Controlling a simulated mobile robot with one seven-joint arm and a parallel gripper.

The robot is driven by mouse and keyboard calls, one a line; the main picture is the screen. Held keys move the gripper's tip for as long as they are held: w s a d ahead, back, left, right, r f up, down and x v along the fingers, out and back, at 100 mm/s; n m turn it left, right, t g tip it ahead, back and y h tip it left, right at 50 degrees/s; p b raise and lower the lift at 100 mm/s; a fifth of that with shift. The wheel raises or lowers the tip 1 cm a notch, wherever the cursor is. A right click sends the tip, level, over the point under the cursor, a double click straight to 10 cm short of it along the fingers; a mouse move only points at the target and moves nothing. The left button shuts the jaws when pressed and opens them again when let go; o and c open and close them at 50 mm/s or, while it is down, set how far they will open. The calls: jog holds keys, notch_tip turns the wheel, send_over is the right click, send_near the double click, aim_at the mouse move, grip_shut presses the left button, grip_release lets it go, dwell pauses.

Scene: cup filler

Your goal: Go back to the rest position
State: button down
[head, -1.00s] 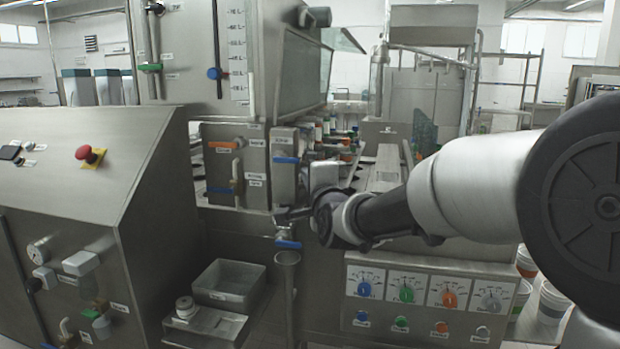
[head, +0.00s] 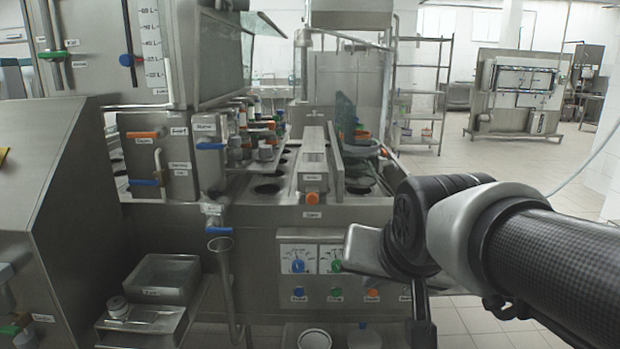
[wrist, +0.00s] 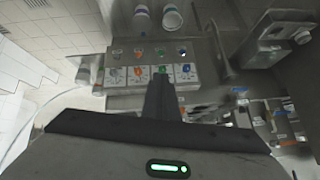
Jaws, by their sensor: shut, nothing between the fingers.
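My gripper (head: 422,325) hangs pointing down at the lower right of the head view, in front of the cup filler (head: 340,215). Its dark fingers are together and hold nothing. In the wrist view the shut fingers (wrist: 160,98) show as one dark bar in front of the knob panel (wrist: 155,72), which looks upside down there. My gripper is apart from the machine. My wrist hides the right part of the knob panel in the head view.
At the left stand a steel cabinet (head: 60,190), an open steel bin (head: 165,277) and a funnel pipe (head: 223,270). Blue-handled valves (head: 212,146) and several cups (head: 262,140) sit on the machine. White buckets (head: 314,339) stand below.

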jog(key=s+d+f+n+g, duration=0.1)
jog(key=s+d+f, duration=0.1)
jog(key=s, duration=0.3)
jog(key=s+d+f+n+g, duration=0.1)
jog(key=s+d+f, duration=0.15)
jog(key=s, duration=0.35)
notch_tip(320, 180, up, 28)
jog(key=p, duration=2.8)
jog(key=shift+w+r+g+h, duration=0.15)
jog(key=shift+r+g+h, duration=0.05)
jog(key=shift+g+h, duration=0.1)
